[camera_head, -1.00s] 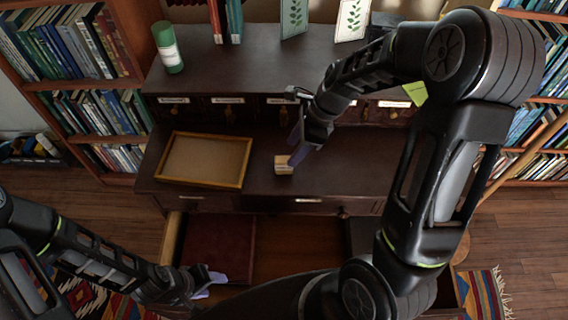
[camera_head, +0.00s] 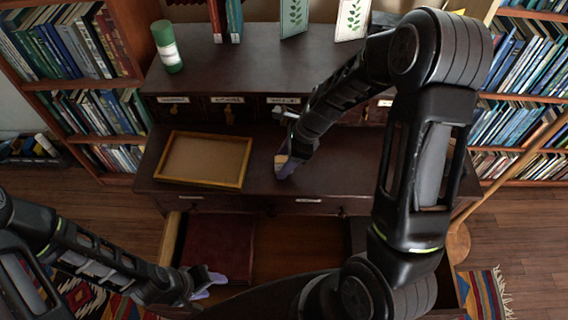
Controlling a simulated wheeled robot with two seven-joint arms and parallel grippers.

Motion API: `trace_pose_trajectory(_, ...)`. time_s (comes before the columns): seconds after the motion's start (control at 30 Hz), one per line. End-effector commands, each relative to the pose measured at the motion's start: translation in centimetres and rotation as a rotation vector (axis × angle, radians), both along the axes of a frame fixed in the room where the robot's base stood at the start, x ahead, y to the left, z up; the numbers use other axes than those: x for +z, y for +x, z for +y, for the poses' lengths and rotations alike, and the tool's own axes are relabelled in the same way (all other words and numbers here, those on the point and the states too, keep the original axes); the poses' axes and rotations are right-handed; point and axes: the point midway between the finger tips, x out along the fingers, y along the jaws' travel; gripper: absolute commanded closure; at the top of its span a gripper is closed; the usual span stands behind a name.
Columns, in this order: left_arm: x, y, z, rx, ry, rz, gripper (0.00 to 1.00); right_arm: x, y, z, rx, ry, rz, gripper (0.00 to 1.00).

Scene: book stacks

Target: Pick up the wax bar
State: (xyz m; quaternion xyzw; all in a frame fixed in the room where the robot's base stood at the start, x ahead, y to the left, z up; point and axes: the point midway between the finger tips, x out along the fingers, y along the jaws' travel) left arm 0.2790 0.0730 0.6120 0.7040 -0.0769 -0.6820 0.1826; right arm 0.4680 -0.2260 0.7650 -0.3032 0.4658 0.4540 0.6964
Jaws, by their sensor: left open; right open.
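The wax bar (camera_head: 281,158) is a small pale tan block on the dark desk top, right of the wooden tray. My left gripper (camera_head: 212,284) is open and empty at the lower left, in front of the open drawer.
The wooden tray (camera_head: 243,183) lies on the desk left of the bar. The open drawer (camera_head: 300,250) holds a dark red book (camera_head: 218,248). A green-capped canister (camera_head: 167,47), books and leaf-print cards stand on the upper shelf. Bookcases flank the desk.

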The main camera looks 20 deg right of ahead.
Motion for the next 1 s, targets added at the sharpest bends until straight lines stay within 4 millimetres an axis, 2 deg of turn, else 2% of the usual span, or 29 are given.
trace_pose_trajectory(0.53,0.01,0.00,-0.01,0.000,0.000,0.000,0.51,0.06,-0.01,-0.01,0.000,0.000,0.000,0.50)
trace_pose_trajectory(1.0,0.01,0.00,0.00,0.000,0.000,0.000,0.51,0.06,-0.01,-0.02,0.000,0.000,0.000,0.88)
